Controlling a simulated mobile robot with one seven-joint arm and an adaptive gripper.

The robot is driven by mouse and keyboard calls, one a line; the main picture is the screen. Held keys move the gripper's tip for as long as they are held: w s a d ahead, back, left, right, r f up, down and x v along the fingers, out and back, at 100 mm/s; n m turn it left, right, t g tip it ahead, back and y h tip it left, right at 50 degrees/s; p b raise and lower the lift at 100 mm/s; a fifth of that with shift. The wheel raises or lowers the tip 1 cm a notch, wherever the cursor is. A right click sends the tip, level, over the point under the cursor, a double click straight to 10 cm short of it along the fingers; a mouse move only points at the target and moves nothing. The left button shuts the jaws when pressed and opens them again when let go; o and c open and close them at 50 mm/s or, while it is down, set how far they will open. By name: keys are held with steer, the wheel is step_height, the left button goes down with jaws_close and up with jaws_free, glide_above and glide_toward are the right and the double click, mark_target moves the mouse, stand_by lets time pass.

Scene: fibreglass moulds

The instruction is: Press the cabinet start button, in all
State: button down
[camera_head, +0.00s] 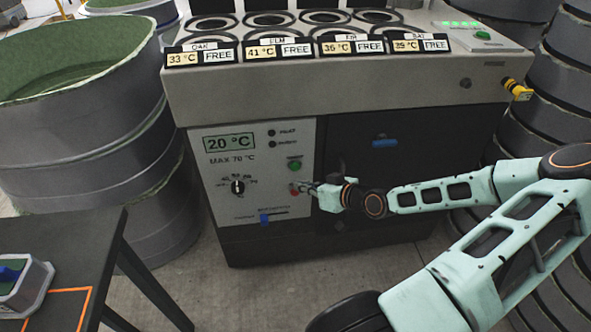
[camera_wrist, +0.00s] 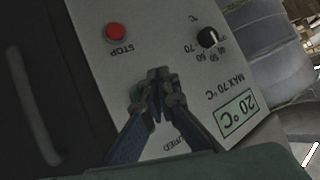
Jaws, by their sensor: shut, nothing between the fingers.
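The cabinet (camera_head: 350,90) has a pale control panel (camera_head: 225,180) at its lower left, with a display (camera_head: 229,142) reading 20 °C. A green button (camera_head: 295,165) sits on the panel's right side, with a red button (camera_head: 294,190) below it. In the wrist view the panel is upside down and the red button (camera_wrist: 116,31) is labelled STOP. My gripper (camera_head: 304,188) is shut and empty, pointing at the panel near the buttons.
A dial (camera_head: 237,187) and a blue slider (camera_head: 264,218) are on the panel. A green-lit box (camera_head: 482,35) with its own green button stands on the cabinet top. Big grey drums (camera_head: 85,120) stand left; a dark table (camera_head: 85,250) is front left.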

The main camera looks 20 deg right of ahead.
steer(key=shift+w+d, duration=0.3)
steer(key=shift+w, duration=0.65)
steer(key=shift+w+d, duration=0.25)
steer(key=shift+w, duration=0.7)
steer(key=shift+w, duration=0.1)
steer(key=shift+w+d, duration=0.1)
steer(key=shift+w, duration=0.2)
steer(key=shift+w+d+p, duration=0.1)
steer(key=shift+w+p, duration=0.25)
steer(key=shift+w, duration=0.05)
stand_by(0.7)
steer(key=shift+s, duration=0.1)
steer(key=shift+s+a, duration=0.2)
steer(key=shift+s, duration=0.5)
steer(key=shift+s, duration=0.15)
steer(key=s, duration=0.2)
steer(key=s+a+p, duration=0.1)
steer(key=s, duration=0.1)
steer(key=shift+s+a, duration=0.2)
steer(key=shift+s, duration=0.1)
